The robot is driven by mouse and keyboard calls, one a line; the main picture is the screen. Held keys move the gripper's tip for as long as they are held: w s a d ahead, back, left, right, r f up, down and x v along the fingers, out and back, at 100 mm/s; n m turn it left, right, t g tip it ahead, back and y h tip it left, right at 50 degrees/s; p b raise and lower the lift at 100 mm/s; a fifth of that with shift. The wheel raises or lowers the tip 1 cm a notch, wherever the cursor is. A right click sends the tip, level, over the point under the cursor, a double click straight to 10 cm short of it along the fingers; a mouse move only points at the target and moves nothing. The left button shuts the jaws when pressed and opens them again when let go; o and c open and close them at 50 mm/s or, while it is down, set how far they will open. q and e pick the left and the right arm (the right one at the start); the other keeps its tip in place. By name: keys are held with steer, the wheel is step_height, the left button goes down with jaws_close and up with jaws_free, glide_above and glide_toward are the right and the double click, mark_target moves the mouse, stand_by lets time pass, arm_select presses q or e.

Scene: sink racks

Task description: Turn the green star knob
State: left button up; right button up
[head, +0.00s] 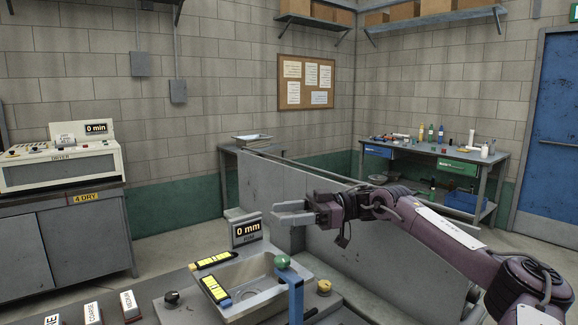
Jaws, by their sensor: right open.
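A small round green knob (282,261) sits on top of a blue upright post (296,292) at the sink. I cannot make out star points on it at this size. My right gripper (276,213) comes in from the right and points left, with its fingers apart and empty. In the picture it is above the green knob and apart from it. My left gripper is not in view.
The metal sink basin (262,283) has two yellow-and-black bars (215,290) at its left edge. A black knob (171,297) and a yellow knob (324,287) flank it.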

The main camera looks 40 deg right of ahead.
step_height(320, 180, up, 8)
steer(key=p, duration=0.5)
steer(key=shift+f, duration=0.1)
